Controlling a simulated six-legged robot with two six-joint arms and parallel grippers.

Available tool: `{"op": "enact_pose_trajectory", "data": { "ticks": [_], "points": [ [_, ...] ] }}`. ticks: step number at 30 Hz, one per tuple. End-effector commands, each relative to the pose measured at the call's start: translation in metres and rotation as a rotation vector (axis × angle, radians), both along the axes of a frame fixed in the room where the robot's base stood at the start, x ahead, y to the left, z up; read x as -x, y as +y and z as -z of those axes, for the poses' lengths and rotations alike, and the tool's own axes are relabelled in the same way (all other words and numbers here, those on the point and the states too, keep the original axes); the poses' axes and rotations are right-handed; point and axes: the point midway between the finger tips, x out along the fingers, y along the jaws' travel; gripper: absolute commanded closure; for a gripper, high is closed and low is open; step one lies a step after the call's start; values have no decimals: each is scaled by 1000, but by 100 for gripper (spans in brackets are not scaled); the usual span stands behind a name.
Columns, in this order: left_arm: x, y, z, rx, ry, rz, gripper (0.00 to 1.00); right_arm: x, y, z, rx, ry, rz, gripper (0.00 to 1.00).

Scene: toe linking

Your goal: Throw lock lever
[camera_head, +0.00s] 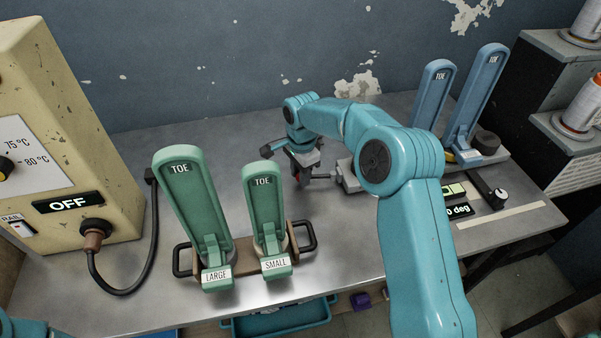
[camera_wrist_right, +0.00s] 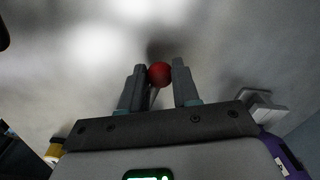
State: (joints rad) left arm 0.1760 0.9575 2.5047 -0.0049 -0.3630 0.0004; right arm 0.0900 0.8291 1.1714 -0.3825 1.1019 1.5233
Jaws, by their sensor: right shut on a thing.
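The lock lever's red ball knob (camera_wrist_right: 159,73) sits between the two fingers of my right gripper (camera_wrist_right: 157,80) in the right wrist view. My right gripper is shut on this knob. In the head view my right gripper (camera_head: 298,163) is low over the middle of the metal table, left of a small grey block (camera_head: 346,176) on the fixture. The forearm hides part of the fixture and most of the lever. My left gripper is out of view.
Green toe forms marked LARGE (camera_head: 196,205) and SMALL (camera_head: 265,205) stand on a brown handled base near the front. Blue toe forms (camera_head: 474,105) stand at the right. A cream control box (camera_head: 60,150) reading OFF is at the left, with a black cable. A dark shelf stands far right.

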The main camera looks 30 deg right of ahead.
Motion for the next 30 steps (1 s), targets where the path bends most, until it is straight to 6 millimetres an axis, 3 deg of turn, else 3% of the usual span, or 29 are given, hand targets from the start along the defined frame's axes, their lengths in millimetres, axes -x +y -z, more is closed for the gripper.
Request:
{"op": "enact_pose_trajectory", "data": {
  "ticks": [4, 5, 7, 16, 20, 30],
  "points": [
    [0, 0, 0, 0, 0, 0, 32, -2, -3, -2, 5, -11, 3, 100],
    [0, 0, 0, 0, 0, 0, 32, -2, -3, -3, 5, -11, 3, 66],
    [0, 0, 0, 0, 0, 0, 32, -2, -3, -2, 5, -11, 3, 43],
    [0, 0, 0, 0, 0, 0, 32, -1, -1, -2, 2, -5, 1, 43],
    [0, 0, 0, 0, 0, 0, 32, -1, -1, -13, 2, -7, 0, 43],
    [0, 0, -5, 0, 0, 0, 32, 2, -2, -100, 2, -11, 2, 43]
  ]
}}
